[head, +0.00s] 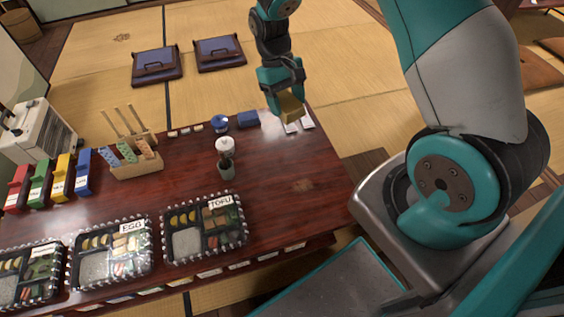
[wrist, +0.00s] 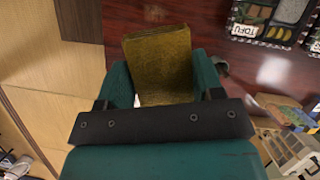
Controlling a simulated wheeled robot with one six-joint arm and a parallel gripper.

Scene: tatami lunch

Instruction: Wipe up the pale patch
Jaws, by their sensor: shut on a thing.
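My gripper (head: 287,98) is shut on a yellow-brown sponge (head: 291,107) at the table's far right corner. In the wrist view, the sponge (wrist: 158,62) sits between the two teal fingers (wrist: 157,88). It appears held above the table, but its exact height is hard to tell. A faint pale brownish patch (head: 302,185) lies on the dark red table (head: 270,205), nearer the robot than the sponge and close to the right edge. The patch also shows at the top of the wrist view (wrist: 153,13). The sponge is apart from it.
A white-topped container (head: 225,148) and small grey cup (head: 227,171) stand left of the patch. The TOFU tray (head: 203,228) lies front left. Table around the patch is clear.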

